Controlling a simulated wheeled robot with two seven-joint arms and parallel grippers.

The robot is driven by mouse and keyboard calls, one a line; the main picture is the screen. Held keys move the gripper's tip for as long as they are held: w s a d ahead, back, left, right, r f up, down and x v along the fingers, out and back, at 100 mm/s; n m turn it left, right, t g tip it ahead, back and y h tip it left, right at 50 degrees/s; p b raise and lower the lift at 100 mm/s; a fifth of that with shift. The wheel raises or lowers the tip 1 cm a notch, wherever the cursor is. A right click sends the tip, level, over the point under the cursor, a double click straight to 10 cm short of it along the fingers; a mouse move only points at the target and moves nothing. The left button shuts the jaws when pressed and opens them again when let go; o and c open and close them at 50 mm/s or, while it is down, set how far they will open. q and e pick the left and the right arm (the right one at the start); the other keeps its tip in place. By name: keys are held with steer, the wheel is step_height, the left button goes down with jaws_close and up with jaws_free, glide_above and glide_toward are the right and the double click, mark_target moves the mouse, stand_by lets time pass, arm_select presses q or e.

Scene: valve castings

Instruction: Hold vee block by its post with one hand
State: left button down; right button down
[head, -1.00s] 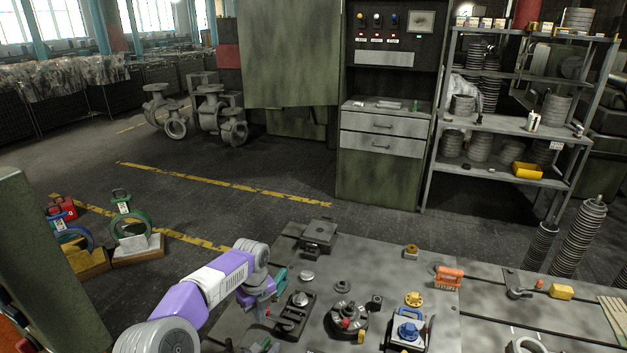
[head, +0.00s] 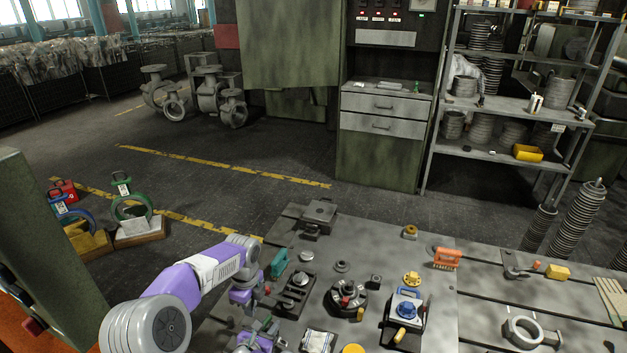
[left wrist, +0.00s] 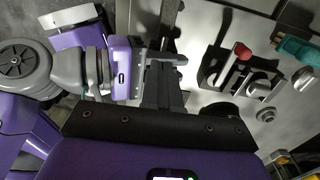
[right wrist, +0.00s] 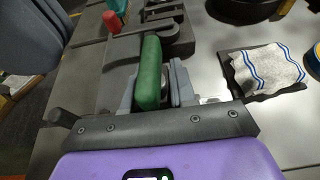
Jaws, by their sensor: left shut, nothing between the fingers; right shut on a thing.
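In the head view the green post (head: 263,325) shows small at the lower edge, near the left end of the bench. My left gripper (left wrist: 160,88) is shut and empty, to the left of a red-knobbed clamp (left wrist: 243,50) in the left wrist view. The other arm's purple gripper body shows close beside it there.
A blue-striped cloth (right wrist: 265,70) lies right of my right gripper. The clamp's teal neighbour (head: 279,263), a round dark fixture (head: 346,299) and a blue-topped unit (head: 406,312) stand on the bench (head: 390,250). The bench's back middle is fairly clear.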

arm_select(q)
steer(key=shift+a+f, duration=0.1)
steer(key=shift+f, duration=1.55)
steer(key=shift+s+d, duration=0.15)
steer(key=shift+d, duration=0.5)
steer(key=shift+w+d, duration=0.2)
steer(key=shift+w, duration=0.4)
steer(key=shift+w+a, duration=0.1)
steer(key=shift+a, duration=0.05)
stand_by(0.4)
step_height(320, 180, up, 6)
steer(key=shift+w, duration=0.25)
stand_by(0.3)
steer(key=shift+a, duration=0.15)
